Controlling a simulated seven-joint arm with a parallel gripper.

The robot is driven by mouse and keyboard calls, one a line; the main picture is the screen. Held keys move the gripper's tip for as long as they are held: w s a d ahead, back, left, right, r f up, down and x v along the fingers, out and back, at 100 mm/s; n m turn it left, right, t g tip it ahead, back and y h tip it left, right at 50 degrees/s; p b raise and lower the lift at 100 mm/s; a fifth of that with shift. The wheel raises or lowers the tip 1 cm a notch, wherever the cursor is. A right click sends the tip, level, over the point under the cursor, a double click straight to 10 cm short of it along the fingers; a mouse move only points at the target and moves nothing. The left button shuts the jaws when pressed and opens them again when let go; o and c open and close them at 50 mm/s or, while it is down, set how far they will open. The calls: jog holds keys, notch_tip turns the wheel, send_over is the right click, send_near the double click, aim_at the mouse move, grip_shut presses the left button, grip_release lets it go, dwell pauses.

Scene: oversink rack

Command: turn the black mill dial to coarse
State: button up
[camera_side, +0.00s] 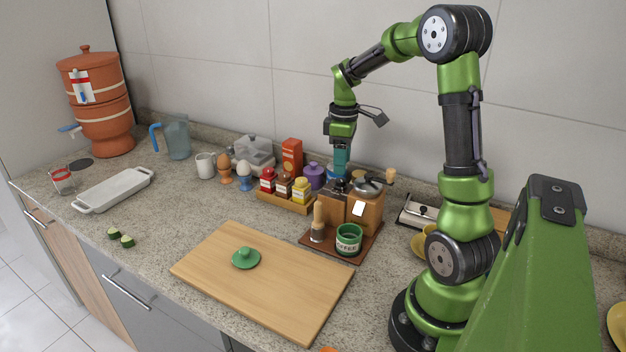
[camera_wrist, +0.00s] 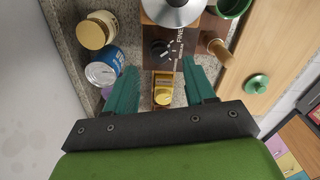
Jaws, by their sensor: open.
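The mill is a wooden box with a metal bowl top (camera_side: 368,187), standing on a brown tray (camera_side: 349,250). In the wrist view the mill's wooden body (camera_wrist: 190,38) is at the top. Its black dial (camera_wrist: 159,47) sits on a brown face with white scale marks and the word FINE to the right. The dial's exact setting and the coarse end are not clear to me. My gripper (camera_side: 341,166) is over the left part of the mill. In the wrist view its teal fingers (camera_wrist: 160,64) are apart and empty, with the dial just beyond the tips, between them.
A yellow-topped spice jar (camera_wrist: 162,96) shows between the fingers. A blue can (camera_wrist: 103,68) and a tan-lidded jar (camera_wrist: 94,32) stand to the left. The cutting board (camera_side: 285,290) is mostly clear.

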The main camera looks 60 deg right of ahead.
aim_at(341, 179)
jog(key=shift+f, duration=2.4)
grip_shut()
